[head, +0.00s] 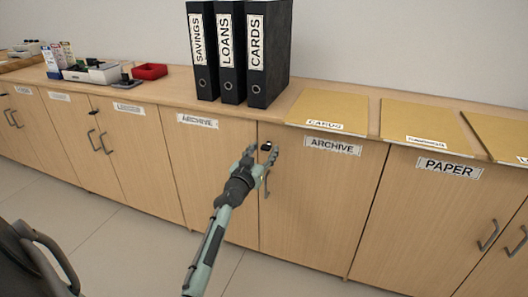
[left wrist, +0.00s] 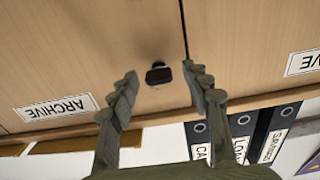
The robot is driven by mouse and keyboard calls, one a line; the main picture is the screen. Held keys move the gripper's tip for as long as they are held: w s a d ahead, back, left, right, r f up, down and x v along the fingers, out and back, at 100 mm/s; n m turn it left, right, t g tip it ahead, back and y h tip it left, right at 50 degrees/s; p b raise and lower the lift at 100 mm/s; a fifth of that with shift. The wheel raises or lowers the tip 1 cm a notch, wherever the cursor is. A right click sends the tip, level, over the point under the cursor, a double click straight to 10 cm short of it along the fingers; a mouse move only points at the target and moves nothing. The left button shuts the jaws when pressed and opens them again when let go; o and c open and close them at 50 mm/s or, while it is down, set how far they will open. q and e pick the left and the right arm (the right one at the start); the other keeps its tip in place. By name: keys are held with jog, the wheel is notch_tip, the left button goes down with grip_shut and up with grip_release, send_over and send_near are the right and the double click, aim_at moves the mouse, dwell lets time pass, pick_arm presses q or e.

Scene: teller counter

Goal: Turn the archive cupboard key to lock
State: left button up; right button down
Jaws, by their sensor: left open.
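The archive cupboard (head: 315,205) has a light wood door with an ARCHIVE label (head: 332,146) at its top. Its small black key (head: 266,146) sits high on the door near the left edge; it also shows in the left wrist view (left wrist: 158,75), its black head standing out from the door. My left gripper (head: 262,156) is at the key, open. In the left wrist view, the fingers of my left gripper (left wrist: 160,80) stand apart on either side of the key, with visible gaps. My right gripper is not in view.
A door handle (head: 267,184) is just below the left gripper. Black binders (head: 231,55) and flat yellow folders (head: 330,107) lie or stand on the counter top (head: 165,97) above. A red tray (head: 150,71) is farther left. The floor before the cupboards is clear, with a dark chair-like object (head: 35,255) at lower left.

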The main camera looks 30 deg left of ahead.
pick_arm(q)
jog(key=shift+w, duration=0.2)
jog(key=shift+c, duration=0.4)
grip_shut()
